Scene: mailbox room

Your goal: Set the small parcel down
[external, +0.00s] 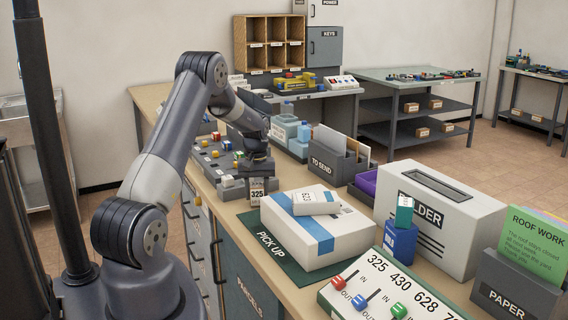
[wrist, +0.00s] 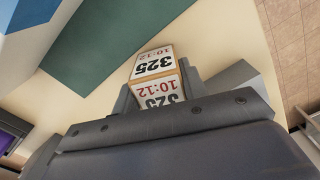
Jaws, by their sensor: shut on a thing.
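The small parcel (external: 257,191) is a small box with white labels reading 325. In the wrist view the small parcel (wrist: 156,79) sits between my fingers, with 325 and 10:12 on two faces. My gripper (external: 256,170) is shut on it and points down over the wooden counter (external: 292,289). The parcel is just left of the green PICK UP mat (external: 268,241) in the external view. I cannot tell whether its underside touches the counter.
A large white parcel with a blue band (external: 338,243) lies on the mat, with a labelled packet (external: 316,203) on top. A TO SEND holder (external: 333,165) stands behind. A panel of coloured levers (external: 387,287) is at front right. Bare counter borders the mat.

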